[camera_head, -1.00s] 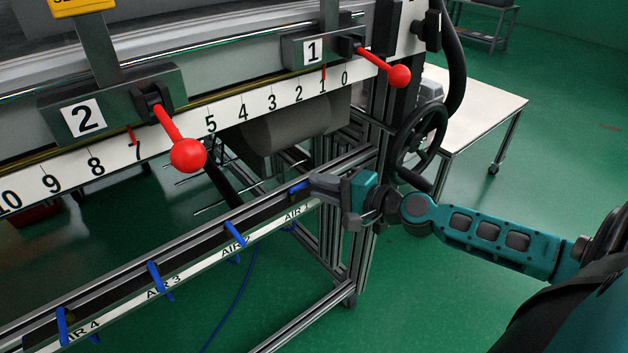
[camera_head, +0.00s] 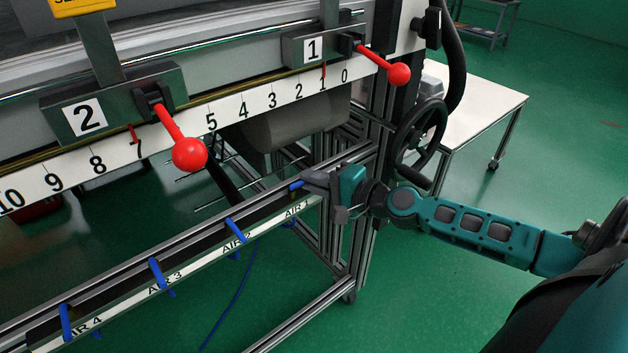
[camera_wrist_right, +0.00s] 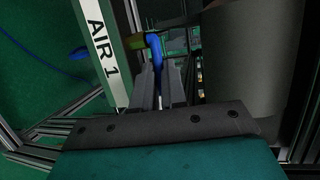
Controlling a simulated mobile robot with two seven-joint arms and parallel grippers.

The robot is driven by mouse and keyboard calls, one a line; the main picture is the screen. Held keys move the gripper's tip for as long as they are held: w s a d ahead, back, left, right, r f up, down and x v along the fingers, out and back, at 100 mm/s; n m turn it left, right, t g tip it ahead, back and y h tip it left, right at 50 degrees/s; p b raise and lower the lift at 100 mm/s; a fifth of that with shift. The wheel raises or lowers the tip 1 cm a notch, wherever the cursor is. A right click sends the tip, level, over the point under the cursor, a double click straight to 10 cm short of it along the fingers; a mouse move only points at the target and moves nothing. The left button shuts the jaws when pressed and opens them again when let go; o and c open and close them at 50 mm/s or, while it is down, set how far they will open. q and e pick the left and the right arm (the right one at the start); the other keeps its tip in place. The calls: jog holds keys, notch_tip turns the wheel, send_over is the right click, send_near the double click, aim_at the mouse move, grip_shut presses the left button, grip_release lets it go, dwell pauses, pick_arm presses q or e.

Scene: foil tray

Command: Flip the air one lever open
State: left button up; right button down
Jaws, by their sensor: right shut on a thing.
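The blue AIR 1 lever (camera_head: 296,185) is at the right end of the rail, above the AIR 1 label (camera_head: 297,212). My right gripper (camera_head: 312,182) reaches it from the right. In the right wrist view the lever (camera_wrist_right: 155,45) runs down between the two grey fingers (camera_wrist_right: 159,88), which are shut on it. The lever's upper end meets a greenish-brown fitting (camera_wrist_right: 136,41). The fingers hide part of the lever in both views. My left gripper does not show.
Blue levers for AIR 2 (camera_head: 236,231), AIR 3 (camera_head: 156,273) and AIR 4 (camera_head: 67,322) line the rail. Red-knobbed handles (camera_head: 189,154) hang above it. A black handwheel (camera_head: 421,136) stands behind my right wrist, with a white table (camera_head: 485,105) beyond.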

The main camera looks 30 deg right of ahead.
jog(key=s+a+m+h+p, duration=0.1)
jog(key=m+h+p, duration=0.1)
jog(key=m+h, duration=0.1)
jog(key=s+a+m+g+h+p, duration=0.1)
jog(key=m+h+p, duration=0.1)
jog(key=m+h, duration=0.2)
jog(key=s+a+m+h+p, duration=0.1)
jog(key=m+h+p, duration=0.1)
jog(key=h, duration=0.5)
jog(key=shift+a+f+m, duration=0.1)
jog(key=shift+m, duration=0.7)
jog(key=shift+s+a+m+g+h, duration=0.1)
jog(key=shift+a+m+g+h, duration=0.2)
jog(key=shift+m+g+h, duration=0.5)
jog(key=shift+a+m+g+h, duration=0.25)
jog(key=shift+m+g+h, duration=0.45)
jog(key=shift+g+h, duration=0.15)
